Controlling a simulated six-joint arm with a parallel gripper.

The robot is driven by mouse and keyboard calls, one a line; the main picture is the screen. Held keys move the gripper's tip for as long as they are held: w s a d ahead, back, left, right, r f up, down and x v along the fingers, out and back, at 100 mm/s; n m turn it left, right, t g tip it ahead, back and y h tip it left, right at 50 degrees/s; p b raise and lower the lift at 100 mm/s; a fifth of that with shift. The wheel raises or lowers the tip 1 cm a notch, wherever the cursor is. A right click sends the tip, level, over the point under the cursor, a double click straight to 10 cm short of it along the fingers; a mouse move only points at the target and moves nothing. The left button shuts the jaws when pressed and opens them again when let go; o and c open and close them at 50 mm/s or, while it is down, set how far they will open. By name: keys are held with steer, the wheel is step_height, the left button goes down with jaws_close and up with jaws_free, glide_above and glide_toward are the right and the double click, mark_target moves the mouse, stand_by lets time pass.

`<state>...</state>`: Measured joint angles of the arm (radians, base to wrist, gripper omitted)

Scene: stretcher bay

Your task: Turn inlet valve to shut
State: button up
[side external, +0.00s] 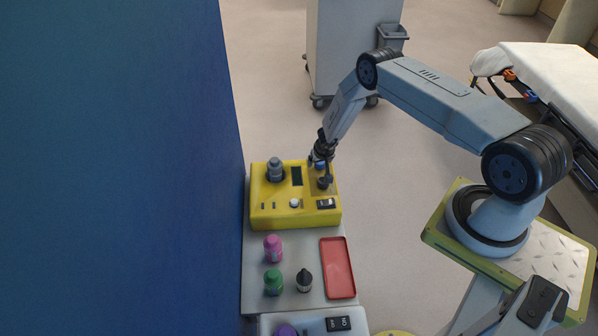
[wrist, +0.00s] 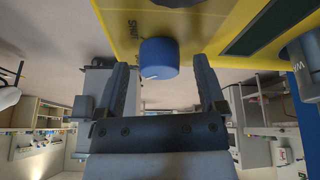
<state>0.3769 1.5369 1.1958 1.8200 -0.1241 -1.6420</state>
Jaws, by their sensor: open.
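The inlet valve shows as a blue knob (wrist: 159,58) on the yellow unit (wrist: 225,18) in the wrist view. A white mark shows on the knob's lower edge. The word SHUT is printed on the yellow face near the knob, upside down; other lettering is partly hidden. My gripper (wrist: 161,64) is open, with one finger on each side of the knob and a visible gap to each. In the side external view my gripper (side external: 323,158) is at the right back of the yellow unit (side external: 268,217), with a bit of blue showing among the fingers.
The unit also carries a grey bottle (side external: 275,170), a dark screen (side external: 297,175), a white button (side external: 295,203) and a black switch (side external: 326,203). Pink (side external: 273,248), green (side external: 273,282) and black (side external: 304,280) bottles and a red tray (side external: 338,268) stand in front. A blue wall (side external: 110,170) is left.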

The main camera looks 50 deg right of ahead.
steer(key=shift+f, duration=0.15)
jaws_close()
stand_by(0.4)
